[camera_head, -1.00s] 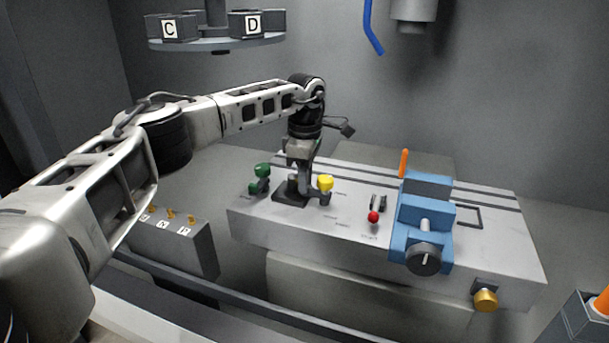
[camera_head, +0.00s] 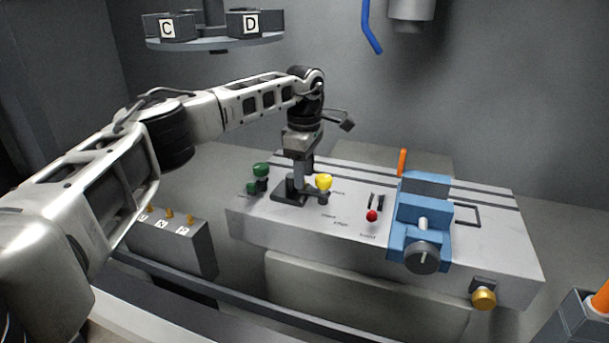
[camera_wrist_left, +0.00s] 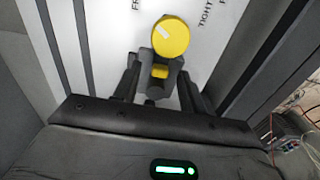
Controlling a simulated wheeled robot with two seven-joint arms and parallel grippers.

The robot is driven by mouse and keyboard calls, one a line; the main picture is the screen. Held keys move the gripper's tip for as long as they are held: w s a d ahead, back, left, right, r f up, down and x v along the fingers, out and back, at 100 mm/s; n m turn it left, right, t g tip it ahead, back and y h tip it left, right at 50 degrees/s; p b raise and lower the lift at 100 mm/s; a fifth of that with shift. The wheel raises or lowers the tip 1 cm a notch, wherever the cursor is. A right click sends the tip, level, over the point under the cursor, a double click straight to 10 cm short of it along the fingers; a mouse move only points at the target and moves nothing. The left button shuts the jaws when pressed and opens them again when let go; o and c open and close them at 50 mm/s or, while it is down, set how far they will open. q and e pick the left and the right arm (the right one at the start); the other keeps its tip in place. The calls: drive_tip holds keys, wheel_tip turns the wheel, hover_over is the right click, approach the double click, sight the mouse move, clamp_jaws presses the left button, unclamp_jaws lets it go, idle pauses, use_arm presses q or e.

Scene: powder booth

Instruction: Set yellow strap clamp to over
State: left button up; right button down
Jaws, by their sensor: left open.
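The yellow strap clamp (camera_head: 324,182) has a round yellow knob on a dark base and stands on the grey bench top, left of centre in the head view. In the left wrist view the yellow knob (camera_wrist_left: 171,37) has a pale mark and sits just beyond the fingers, with a smaller yellow piece below it. My left gripper (camera_wrist_left: 158,85) is open, its dark fingers on either side of the clamp's dark lever. In the head view my left gripper (camera_head: 305,165) is above and behind the clamp, fingers pointing down. Contact cannot be told. My right gripper is out of view.
A green-knobbed clamp (camera_head: 260,171) stands left of the yellow one. A grey box with brass pegs (camera_head: 180,240) stands front left.

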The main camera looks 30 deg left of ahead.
use_arm(q)
wheel_tip(320, 180, up, 15)
drive_tip(key=shift+b, duration=0.3)
drive_tip(key=shift+f, duration=0.15)
idle(0.3)
